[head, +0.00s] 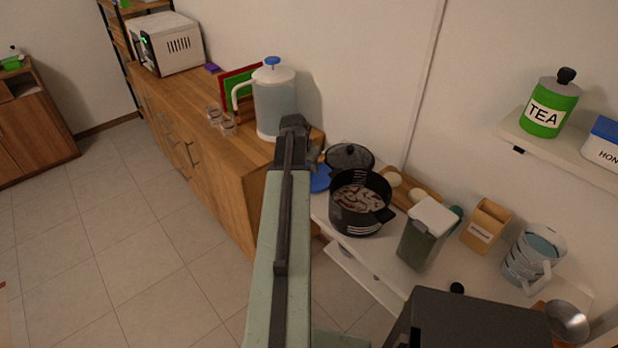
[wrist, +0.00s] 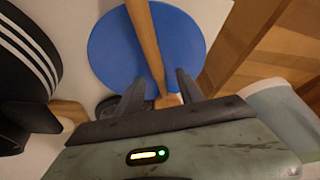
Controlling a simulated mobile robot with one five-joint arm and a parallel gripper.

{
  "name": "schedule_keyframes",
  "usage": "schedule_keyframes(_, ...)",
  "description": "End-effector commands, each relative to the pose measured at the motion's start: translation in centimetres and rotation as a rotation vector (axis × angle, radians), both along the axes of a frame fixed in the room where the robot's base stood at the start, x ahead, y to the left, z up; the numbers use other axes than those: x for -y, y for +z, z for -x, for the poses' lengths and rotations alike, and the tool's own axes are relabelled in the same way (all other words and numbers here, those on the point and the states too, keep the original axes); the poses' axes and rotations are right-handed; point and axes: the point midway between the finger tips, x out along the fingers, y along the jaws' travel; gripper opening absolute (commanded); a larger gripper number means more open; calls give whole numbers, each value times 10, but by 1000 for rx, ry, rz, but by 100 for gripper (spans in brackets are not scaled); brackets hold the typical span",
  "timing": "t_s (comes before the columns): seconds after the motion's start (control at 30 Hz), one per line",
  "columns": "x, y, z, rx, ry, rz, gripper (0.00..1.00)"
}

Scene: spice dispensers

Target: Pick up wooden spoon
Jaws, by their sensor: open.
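In the wrist view, the wooden spoon (wrist: 147,45) lies across a round blue plate (wrist: 110,50), its long shaft running from the top edge down between my fingers. My gripper (wrist: 160,92) is open, with one dark finger on each side of the spoon. I cannot tell whether either finger touches it. The spoon's lower end is partly hidden by my gripper body. In the head view, the blue plate (head: 320,180) shows beside the end of my arm, which hides most of the area around the spoon.
A black pot with brown contents (head: 358,203) stands just right of the plate; its striped side (wrist: 28,55) shows in the wrist view. A dark lid (head: 350,157) is behind it.

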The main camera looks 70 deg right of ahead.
Motion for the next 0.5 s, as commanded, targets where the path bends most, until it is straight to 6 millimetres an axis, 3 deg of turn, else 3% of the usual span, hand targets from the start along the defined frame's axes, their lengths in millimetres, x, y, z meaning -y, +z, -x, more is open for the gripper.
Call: schedule_keyframes(0.5, 1, -5, 0, 0, 0, 0, 44)
